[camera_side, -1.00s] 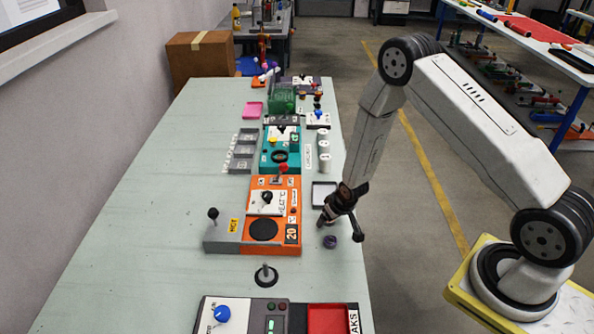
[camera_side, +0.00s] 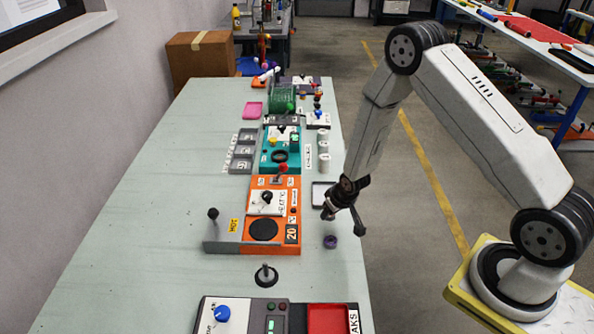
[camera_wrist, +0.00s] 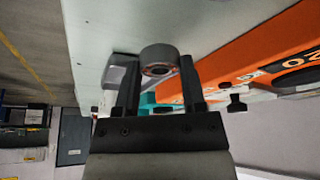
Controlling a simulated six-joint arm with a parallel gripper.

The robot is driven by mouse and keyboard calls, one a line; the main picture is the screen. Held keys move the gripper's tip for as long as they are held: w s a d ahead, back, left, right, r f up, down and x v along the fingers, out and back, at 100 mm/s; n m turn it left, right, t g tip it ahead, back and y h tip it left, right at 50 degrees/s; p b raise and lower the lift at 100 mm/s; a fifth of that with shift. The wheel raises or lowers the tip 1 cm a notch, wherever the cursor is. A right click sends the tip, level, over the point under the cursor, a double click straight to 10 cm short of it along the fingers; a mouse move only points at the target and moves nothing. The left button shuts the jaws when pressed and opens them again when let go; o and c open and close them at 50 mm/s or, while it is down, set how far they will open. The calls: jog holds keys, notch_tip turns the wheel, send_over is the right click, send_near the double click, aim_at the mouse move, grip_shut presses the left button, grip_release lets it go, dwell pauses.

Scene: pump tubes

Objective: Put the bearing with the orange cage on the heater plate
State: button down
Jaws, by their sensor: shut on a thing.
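My gripper (camera_side: 328,212) is above the right side of the bench, near the orange heater unit (camera_side: 286,212). In the wrist view its two fingers (camera_wrist: 160,84) are shut on a grey bearing (camera_wrist: 158,50) with a reddish-orange cage. The bearing sits between the fingertips, clear of the bench. In the side view the held bearing is too small and dark to make out. The heater plate (camera_side: 263,229) is a bare black disc on the heater unit, left of my gripper and lower. It also shows partly at the right of the wrist view (camera_wrist: 299,62).
A purple-caged bearing (camera_side: 330,242) lies on the bench just below my gripper. A grey shallow tray (camera_side: 320,196) is beside it. A black knobbed lever (camera_side: 213,214) stands left of the plate. A post on a black base (camera_side: 265,275) stands in front.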

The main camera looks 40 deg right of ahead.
notch_tip(320, 180, up, 8)
jog(key=shift+f, duration=0.2)
dwell(0.3)
jog(key=shift+a, duration=0.1)
dwell(0.5)
jog(key=s+a+r+n, duration=0.2)
jog(key=a+r, duration=0.2)
jog(key=a, duration=0.3)
jog(key=s+a+r+n+y, duration=0.1)
jog(key=s+a+r+n, duration=0.1)
jog(key=a, duration=0.5)
jog(key=shift+s+a+r+n+y, duration=0.35)
jog(key=shift+s+r, duration=0.45)
jog(key=shift+r, duration=0.15)
jog(key=shift+w+f, duration=0.1)
jog(key=w+f, duration=0.2)
jog(key=w, duration=0.2)
jog(key=w+a+f, duration=0.1)
jog(key=w+f, duration=0.2)
jog(key=w, duration=0.1)
jog(key=w+a+f, duration=0.1)
jog(key=w+f, duration=0.2)
jog(key=w, duration=0.1)
jog(key=shift+w+f, duration=0.55)
jog(key=shift+f, duration=0.05)
